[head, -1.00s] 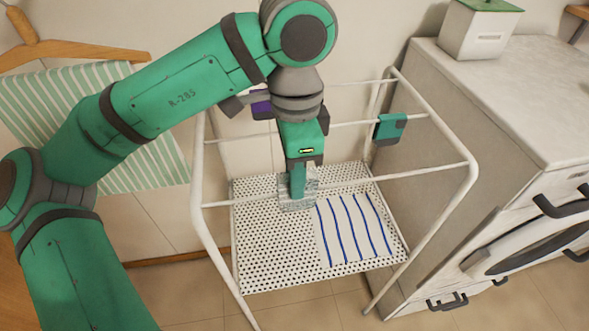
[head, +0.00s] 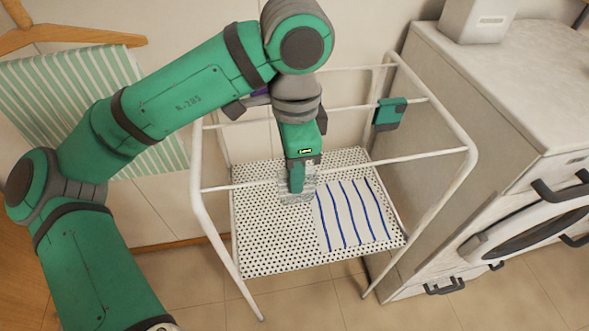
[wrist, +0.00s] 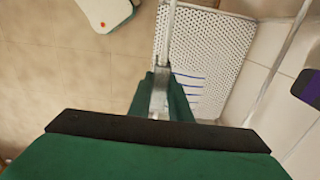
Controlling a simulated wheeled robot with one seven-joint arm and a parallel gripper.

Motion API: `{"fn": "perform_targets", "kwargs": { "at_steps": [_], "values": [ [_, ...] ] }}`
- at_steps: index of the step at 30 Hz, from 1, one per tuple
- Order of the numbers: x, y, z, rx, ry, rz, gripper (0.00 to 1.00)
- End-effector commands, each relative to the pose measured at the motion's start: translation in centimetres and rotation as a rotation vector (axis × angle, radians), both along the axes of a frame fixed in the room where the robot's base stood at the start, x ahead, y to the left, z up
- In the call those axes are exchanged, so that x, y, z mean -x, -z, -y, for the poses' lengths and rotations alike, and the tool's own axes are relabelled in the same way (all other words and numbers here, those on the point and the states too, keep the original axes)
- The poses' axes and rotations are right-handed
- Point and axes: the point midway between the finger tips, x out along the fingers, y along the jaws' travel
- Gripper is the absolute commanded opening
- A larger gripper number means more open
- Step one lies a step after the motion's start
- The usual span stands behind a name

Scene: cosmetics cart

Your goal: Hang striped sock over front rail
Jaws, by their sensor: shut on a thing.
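My gripper (head: 297,188) points down at the cart's front rail (head: 400,160). It is shut on a small pale grey cloth, faintly lined, which I take for the striped sock (head: 308,188). In the wrist view my gripper (wrist: 160,98) has this pale sock (wrist: 158,100) between its green fingers. The front rail (wrist: 172,35) runs down to the fingers there. The sock overlaps the rail in the head view. I cannot tell whether they touch. My fingers hide part of the sock.
A white cloth with blue stripes (head: 350,215) lies flat on the perforated shelf (head: 270,235). A purple item (wrist: 308,88) shows at right. A white appliance (head: 510,95) stands right of the cart.

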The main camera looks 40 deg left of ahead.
Motion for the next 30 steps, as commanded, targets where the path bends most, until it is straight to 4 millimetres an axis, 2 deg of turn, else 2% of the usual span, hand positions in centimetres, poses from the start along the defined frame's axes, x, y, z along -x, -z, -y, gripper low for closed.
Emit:
{"fn": "perform_targets", "kwargs": {
  "at_steps": [1, 2, 4, 13, 17, 30],
  "values": [
    [0.0, 0.0, 0.0, 0.0, -0.001, 0.0, 0.0],
    [0.0, 0.0, -0.1, 0.0, -0.002, 0.0, 0.22],
    [0.1, 0.0, -0.1, 0.0, -0.002, 0.0, 0.39],
    [0.0, -0.1, -0.1, 0.0, -0.002, 0.0, 0.39],
    [0.0, -0.9, -0.1, -0.002, -0.002, 0.001, 0.39],
    [0.0, -8.4, 0.0, -0.003, -0.003, 0.001, 0.39]
  ]
}}
